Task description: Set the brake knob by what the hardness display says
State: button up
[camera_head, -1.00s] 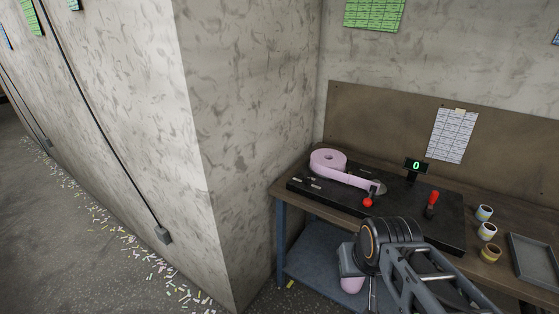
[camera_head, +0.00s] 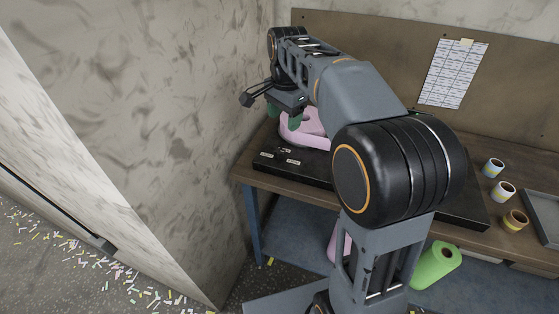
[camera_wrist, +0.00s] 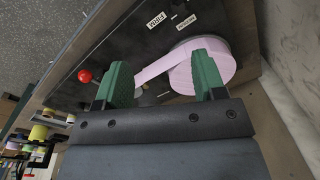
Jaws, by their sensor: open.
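My gripper (camera_head: 284,112) has green fingers, open with nothing between them, close above the pink roll (camera_head: 305,128) in the head view. In the wrist view my gripper (camera_wrist: 164,72) spans the pink strip, and the pink roll (camera_wrist: 232,62) lies partly behind the right finger. A red ball-ended handle (camera_wrist: 85,76) shows left of the fingers. Small white labels lie on the black base (camera_wrist: 120,35); one reads FIRM (camera_wrist: 157,20), another (camera_wrist: 186,22) is hard to read. I cannot make out the brake knob clearly. The hardness display is hidden behind my arm now.
A concrete wall (camera_head: 190,120) stands close to the left of the bench. Small rolls (camera_head: 504,191) and a grey tray (camera_head: 543,218) sit at the bench's right. A green roll (camera_head: 436,264) is below the bench top. A printed sheet (camera_head: 453,73) hangs on the back board.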

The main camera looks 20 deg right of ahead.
aim_at(280, 151)
jog(key=w+f+m+b, duration=0.1)
jog(key=f, duration=0.4)
jog(key=w+f+m+b, duration=0.1)
jog(key=w+f, duration=0.1)
jog(key=f, duration=0.4)
jog(key=w+f+m+b, duration=0.1)
jog(key=f+b, duration=0.1)
jog(key=f, duration=0.3)
jog(key=shift+w+f+m+g, duration=0.15)
jog(key=shift+w+m+g, duration=0.15)
jog(key=shift+m+g, duration=0.1)
jog(key=shift+c, duration=0.4)
jog(key=c, duration=0.8)
jog(key=shift+c, duration=0.2)
